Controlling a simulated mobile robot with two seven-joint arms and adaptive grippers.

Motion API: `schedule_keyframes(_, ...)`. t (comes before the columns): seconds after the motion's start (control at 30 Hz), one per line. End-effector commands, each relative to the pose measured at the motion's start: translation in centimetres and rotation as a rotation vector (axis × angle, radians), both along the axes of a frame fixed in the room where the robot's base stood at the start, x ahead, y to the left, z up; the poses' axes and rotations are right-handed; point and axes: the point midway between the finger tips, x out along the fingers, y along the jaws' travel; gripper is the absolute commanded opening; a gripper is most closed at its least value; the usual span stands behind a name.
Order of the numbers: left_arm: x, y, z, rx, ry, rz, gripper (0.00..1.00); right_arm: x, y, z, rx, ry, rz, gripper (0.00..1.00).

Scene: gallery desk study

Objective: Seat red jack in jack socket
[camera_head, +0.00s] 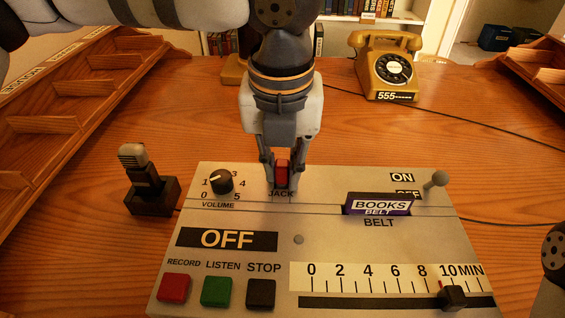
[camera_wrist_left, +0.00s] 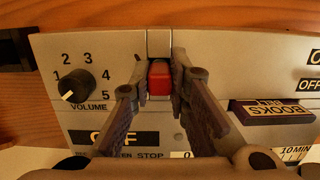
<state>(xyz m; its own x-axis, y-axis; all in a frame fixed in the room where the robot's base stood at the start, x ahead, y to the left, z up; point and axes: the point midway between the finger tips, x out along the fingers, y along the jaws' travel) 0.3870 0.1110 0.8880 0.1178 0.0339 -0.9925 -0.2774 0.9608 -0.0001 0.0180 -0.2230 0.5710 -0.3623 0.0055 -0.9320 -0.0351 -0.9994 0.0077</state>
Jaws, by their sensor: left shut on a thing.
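My left gripper (camera_head: 281,178) points down over the control panel and is shut on the red jack (camera_head: 283,172). The red jack also shows between the fingertips in the left wrist view (camera_wrist_left: 160,78). It is upright, right above the JACK label (camera_head: 281,194) near the panel's back edge. The socket itself is hidden by the jack and fingers, and I cannot tell whether the jack's lower end is in it. Only a piece of my right arm shows at the right edge; its gripper is not in view.
The grey panel (camera_head: 340,235) carries a volume knob (camera_head: 221,181), a purple BOOKS belt piece (camera_head: 378,204), a lever (camera_head: 437,180), several buttons and a slider (camera_head: 453,297). A microphone (camera_head: 144,175) stands left, a yellow telephone (camera_head: 388,68) behind. Wooden racks flank the desk.

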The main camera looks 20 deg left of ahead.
Motion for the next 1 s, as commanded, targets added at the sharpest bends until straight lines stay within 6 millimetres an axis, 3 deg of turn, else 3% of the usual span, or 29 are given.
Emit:
schedule_keyframes(0.07,0.0,0.0,-0.1,0.0,-0.001,0.0,0.0,0.2,0.0,0.2,0.0,-0.007,0.0,0.4)
schedule_keyframes(0.1,0.0,0.0,-0.2,0.0,0.0,0.0,0.25,0.2,0.0,0.2,0.0,-0.005,0.0,0.4)
schedule_keyframes(0.17,0.0,0.0,-0.2,0.0,0.0,0.0,0.36,0.1,0.0,0.1,0.0,-0.005,0.0,0.4)
schedule_keyframes(0.5,0.0,0.0,0.3,0.001,0.0,0.0,0.36,0.0,0.0,-0.1,0.0,0.001,0.0,0.4)
schedule_keyframes(0.8,-1.0,-0.3,8.6,0.0,-0.014,0.001,0.36,2.2,0.0,2.4,0.001,-0.073,-0.002,0.4)
schedule_keyframes(1.0,-1.4,-0.4,11.8,0.001,-0.006,0.0,0.36,2.9,0.0,3.1,0.0,-0.098,-0.003,0.4)
